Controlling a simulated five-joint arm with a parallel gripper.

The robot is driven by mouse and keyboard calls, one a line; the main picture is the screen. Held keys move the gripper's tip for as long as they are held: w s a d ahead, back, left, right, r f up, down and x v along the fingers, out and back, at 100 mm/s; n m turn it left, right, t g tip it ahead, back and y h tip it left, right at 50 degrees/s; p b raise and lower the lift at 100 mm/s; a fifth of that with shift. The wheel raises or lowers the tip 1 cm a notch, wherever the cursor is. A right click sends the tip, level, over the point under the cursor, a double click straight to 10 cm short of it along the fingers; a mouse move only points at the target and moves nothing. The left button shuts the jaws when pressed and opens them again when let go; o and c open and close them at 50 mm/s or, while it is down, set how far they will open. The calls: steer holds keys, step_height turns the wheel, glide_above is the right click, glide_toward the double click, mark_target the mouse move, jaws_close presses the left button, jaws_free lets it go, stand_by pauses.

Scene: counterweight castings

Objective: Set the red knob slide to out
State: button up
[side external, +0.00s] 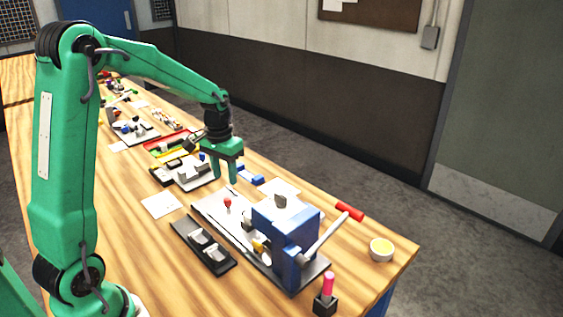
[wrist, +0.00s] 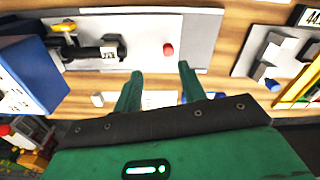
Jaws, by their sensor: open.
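The red knob (side external: 227,202) stands up from the pale grey plate of a fixture (side external: 206,207), near its far end. In the wrist view the red knob (wrist: 168,49) is a small round top on the grey plate (wrist: 190,22), just beyond the fingertips and between their lines. My gripper (side external: 226,180) is open and empty, above and just behind the knob in the side view. Its two fingers also show in the wrist view (wrist: 160,70), apart from the knob. The slide's track and any markings for its position cannot be made out.
A blue press block (side external: 290,235) with a red-handled lever (side external: 349,211) stands at the plate's near end. A black tray (side external: 205,246) with metal parts lies to the left.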

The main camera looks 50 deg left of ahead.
mark_target(227, 199)
steer(key=shift+w+a+f, duration=0.25)
steer(key=shift+a+f, duration=0.2)
steer(key=shift+f, duration=0.15)
steer(key=shift+w+a+f, duration=0.2)
steer(key=shift+a+f, duration=0.2)
steer(key=shift+f, duration=0.2)
steer(key=shift+f, duration=3.9)
jaws_close()
